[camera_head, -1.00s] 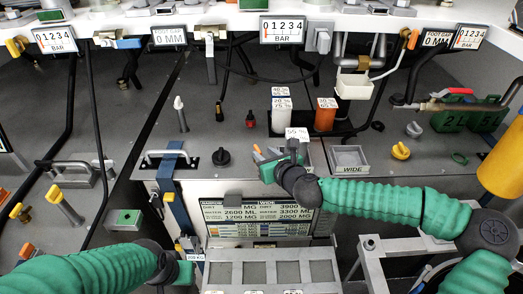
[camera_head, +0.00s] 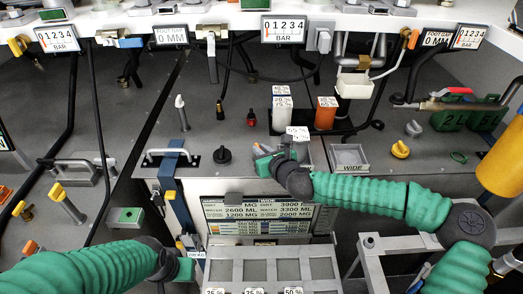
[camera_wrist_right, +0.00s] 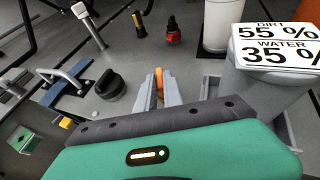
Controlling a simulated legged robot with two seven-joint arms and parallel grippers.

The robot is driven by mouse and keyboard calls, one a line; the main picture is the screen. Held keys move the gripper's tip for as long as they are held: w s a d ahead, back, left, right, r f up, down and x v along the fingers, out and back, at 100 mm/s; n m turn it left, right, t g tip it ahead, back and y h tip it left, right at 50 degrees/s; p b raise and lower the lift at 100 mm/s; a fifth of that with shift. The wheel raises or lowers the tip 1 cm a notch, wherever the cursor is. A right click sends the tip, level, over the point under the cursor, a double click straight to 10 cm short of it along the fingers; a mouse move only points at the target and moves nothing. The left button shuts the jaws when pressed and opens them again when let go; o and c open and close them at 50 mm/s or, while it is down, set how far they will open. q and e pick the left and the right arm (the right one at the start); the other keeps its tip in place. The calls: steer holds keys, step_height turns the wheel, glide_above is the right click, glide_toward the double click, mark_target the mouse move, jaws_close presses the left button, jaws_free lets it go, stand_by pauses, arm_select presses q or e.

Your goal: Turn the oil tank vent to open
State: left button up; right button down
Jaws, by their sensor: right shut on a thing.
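My right gripper (camera_head: 265,153) is beside a grey tank with a white percent card (camera_head: 298,133). In the right wrist view its grey fingers (camera_wrist_right: 158,92) are shut around a narrow orange piece (camera_wrist_right: 159,80), which points away from me. What the orange piece belongs to is hidden. A black round knob (camera_head: 222,155) stands on the grey deck to the left of this gripper, apart from it; it also shows in the wrist view (camera_wrist_right: 109,84). I cannot tell which part is the oil tank vent. My left gripper (camera_head: 184,269) is low at left; its fingers are unclear.
A yellow knob (camera_head: 400,149) and a grey knob (camera_head: 414,129) stand on the deck at right. White and orange tanks (camera_head: 325,116) stand behind my right gripper. An open tray (camera_head: 348,158) lies to its right. A metal handle with a blue strap (camera_head: 171,158) is at left.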

steer(key=shift+d+r+n+y+p, duration=0.2)
steer(key=shift+n+y+p, duration=0.2)
steer(key=shift+p, duration=0.15)
steer(key=shift+w+f+n+g+y, duration=0.1)
steer(key=shift+f+n+g+y, duration=0.05)
steer(key=shift+n+g+y, duration=0.2)
steer(key=c, duration=1.5)
jaws_free()
steer(key=v, duration=0.2)
steer(key=b+v, duration=0.1)
steer(key=v, duration=0.2)
steer(key=shift+s+d+f, duration=0.1)
steer(key=shift+s+d, duration=0.15)
steer(key=v, duration=1.1)
steer(key=shift+d, duration=0.1)
